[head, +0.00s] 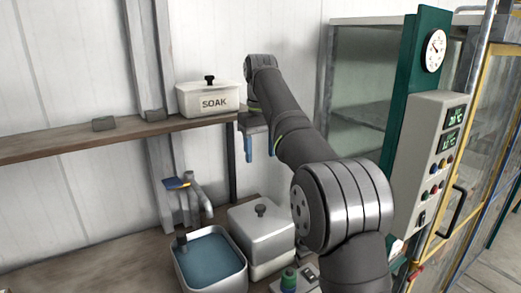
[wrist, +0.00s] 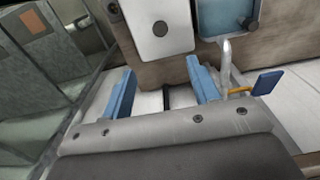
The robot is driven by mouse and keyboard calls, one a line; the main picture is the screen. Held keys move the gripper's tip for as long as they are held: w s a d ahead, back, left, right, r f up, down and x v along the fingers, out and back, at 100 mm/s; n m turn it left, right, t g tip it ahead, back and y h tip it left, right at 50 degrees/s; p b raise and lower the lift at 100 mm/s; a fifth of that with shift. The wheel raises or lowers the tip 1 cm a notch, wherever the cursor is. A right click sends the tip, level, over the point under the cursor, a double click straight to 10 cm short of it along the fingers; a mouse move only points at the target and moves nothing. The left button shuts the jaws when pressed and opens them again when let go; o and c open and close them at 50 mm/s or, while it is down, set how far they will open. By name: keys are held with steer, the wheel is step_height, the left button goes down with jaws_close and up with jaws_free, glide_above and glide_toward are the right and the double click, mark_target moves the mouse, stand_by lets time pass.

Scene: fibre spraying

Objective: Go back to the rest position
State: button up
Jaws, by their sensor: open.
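My gripper (head: 261,142) hangs from the end of my arm in the middle of the head view, in front of the wall and beside the shelf. Its blue fingers point down. In the wrist view my gripper (wrist: 160,95) has its two blue fingers wide apart with nothing between them. A lidded pale box marked SOAK (head: 208,100) stands on the shelf (head: 70,144), left of my gripper. Its dark knob is on top.
Below are a basin of blue liquid (head: 210,258), a lidded metal container (head: 262,228) and a tap (head: 198,198) with a blue and yellow handle. A glass cabinet (head: 362,85) and a control panel (head: 437,150) stand at right. Two small dark blocks sit on the shelf.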

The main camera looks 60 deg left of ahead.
mark_target(260, 207)
stand_by(0.4)
step_height(260, 207, down, 18)
steer(key=shift+r, duration=0.25)
stand_by(0.4)
steer(key=shift+r, duration=0.1)
step_height(260, 207, up, 17)
step_height(260, 207, down, 16)
steer(key=shift+f, duration=0.2)
steer(key=s+d+r, duration=0.1)
steer(key=r, duration=0.6)
steer(key=s+d+r, duration=0.1)
steer(key=d+r, duration=0.1)
steer(key=r, duration=0.4)
steer(key=shift+s+r+m, duration=0.3)
steer(key=shift+s+r, duration=0.05)
steer(key=shift+s, duration=0.05)
steer(key=shift+d, duration=0.1)
